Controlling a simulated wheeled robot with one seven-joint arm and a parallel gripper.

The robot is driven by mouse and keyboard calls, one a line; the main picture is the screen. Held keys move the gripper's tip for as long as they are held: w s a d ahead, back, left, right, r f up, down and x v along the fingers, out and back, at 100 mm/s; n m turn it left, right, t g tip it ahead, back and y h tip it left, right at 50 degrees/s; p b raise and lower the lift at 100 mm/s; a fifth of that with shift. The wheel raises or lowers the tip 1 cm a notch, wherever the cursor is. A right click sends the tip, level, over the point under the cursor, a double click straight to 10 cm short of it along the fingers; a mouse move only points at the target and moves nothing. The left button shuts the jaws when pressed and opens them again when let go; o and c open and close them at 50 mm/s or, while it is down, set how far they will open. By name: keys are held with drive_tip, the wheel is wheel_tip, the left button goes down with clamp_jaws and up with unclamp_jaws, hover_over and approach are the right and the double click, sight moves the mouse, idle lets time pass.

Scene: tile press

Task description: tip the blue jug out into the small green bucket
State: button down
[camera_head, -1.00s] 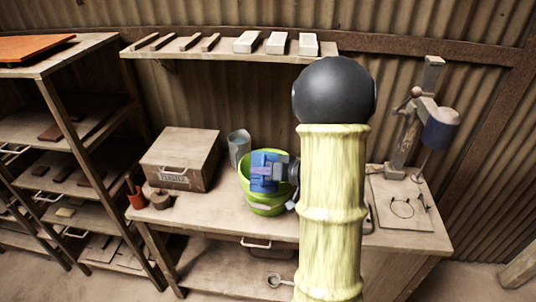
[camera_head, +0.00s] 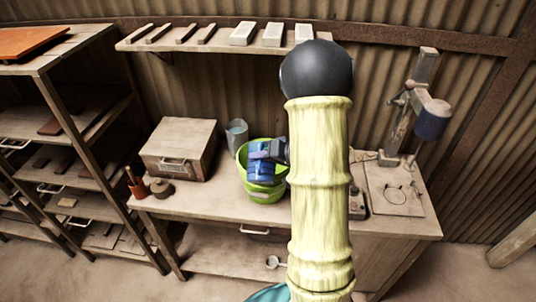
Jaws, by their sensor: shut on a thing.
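The small green bucket (camera_head: 264,192) stands on the workbench, a little left of my arm in the picture. The blue jug (camera_head: 257,171) is over the bucket's mouth and covers part of its opening. The jug looks tilted, but its mouth and contents cannot be made out. My gripper (camera_head: 266,151) is shut on the jug at its upper right side. My arm stands in front and hides the bench just right of the bucket.
A grey metal cup (camera_head: 237,133) stands close behind the bucket. A wooden box (camera_head: 180,148) and an orange-red pot (camera_head: 138,188) are to the left. A lever press (camera_head: 405,115) stands at the right. A shelf (camera_head: 215,42) runs above.

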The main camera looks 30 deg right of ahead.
sight(261, 144)
drive_tip(key=shift+w+d+r+g+p, duration=0.2)
drive_tip(key=shift+w+g+p, duration=0.1)
drive_tip(key=shift+p, duration=0.25)
drive_tip(key=shift+w+d+m+g+y+p, duration=0.3)
drive_tip(key=shift+w+d+m+p, duration=0.05)
drive_tip(key=shift+w+m+p, duration=0.25)
drive_tip(key=shift+d, duration=0.1)
drive_tip(key=shift+w+r+p, duration=0.1)
drive_tip(key=shift+p, duration=0.2)
drive_tip(key=shift+w+d+r+p, duration=0.1)
drive_tip(key=shift+w+d+p, duration=0.05)
drive_tip(key=shift+p, duration=0.45)
drive_tip(key=shift+w+r+p, duration=0.1)
drive_tip(key=shift+w+p, duration=0.15)
drive_tip(key=shift+p, duration=0.4)
